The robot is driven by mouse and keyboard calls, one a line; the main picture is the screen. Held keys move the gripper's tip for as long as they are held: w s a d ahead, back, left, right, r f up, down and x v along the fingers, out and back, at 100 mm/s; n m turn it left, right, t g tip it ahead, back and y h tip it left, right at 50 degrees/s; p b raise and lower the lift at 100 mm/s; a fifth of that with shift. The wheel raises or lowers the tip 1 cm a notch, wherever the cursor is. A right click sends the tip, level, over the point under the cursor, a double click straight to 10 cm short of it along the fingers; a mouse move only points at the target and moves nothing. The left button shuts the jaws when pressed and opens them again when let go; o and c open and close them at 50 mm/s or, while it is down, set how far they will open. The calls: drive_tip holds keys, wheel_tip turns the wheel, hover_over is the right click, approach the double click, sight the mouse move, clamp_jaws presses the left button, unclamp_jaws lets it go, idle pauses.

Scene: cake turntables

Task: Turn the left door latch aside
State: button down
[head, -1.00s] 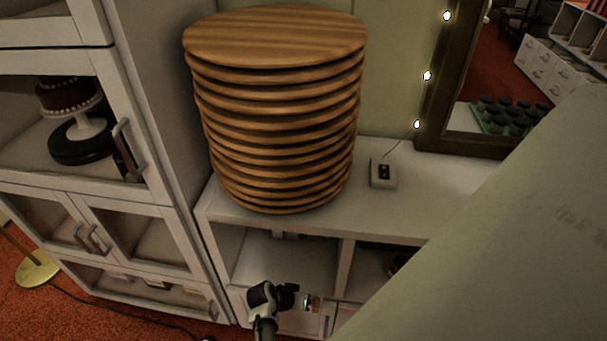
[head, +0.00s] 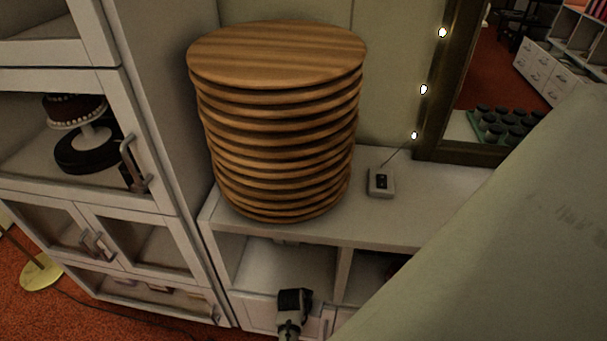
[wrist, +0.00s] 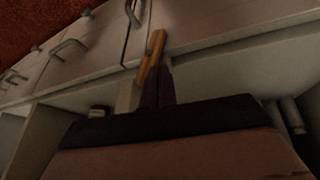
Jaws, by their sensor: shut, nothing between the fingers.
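In the wrist view a small orange-brown wooden latch (wrist: 152,58) lies at a slant across the edge of a pale cabinet front, close to a metal handle. The dark fingers of my gripper (wrist: 160,72) are together and empty, with their tips right beside the latch. I cannot tell whether they touch it. In the head view the wrist end of my arm (head: 292,312) is in front of the low white shelf unit, and the fingers and latch are hidden there.
Pale fronts with metal handles (wrist: 70,47) line the wrist view. In the head view a tall stack of round wooden boards (head: 278,130) stands on the white shelf unit (head: 430,205), beside a small switch box (head: 381,182). A white glass-door cabinet (head: 165,190) stands at left.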

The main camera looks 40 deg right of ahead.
drive_tip(key=s+d+f+m+t+y+b, duration=0.2)
drive_tip(key=s+d+t+y+b, duration=0.2)
drive_tip(key=t, duration=0.5)
drive_tip(key=s+y+b, duration=0.1)
drive_tip(key=y+b, duration=0.1)
drive_tip(key=y, duration=0.1)
drive_tip(key=shift+d+m+t+y, duration=0.15)
drive_tip(key=shift+m+t+y, duration=0.15)
drive_tip(key=shift+t, duration=0.1)
drive_tip(key=shift+f, duration=0.1)
drive_tip(key=shift+s+d, duration=0.1)
idle(0.4)
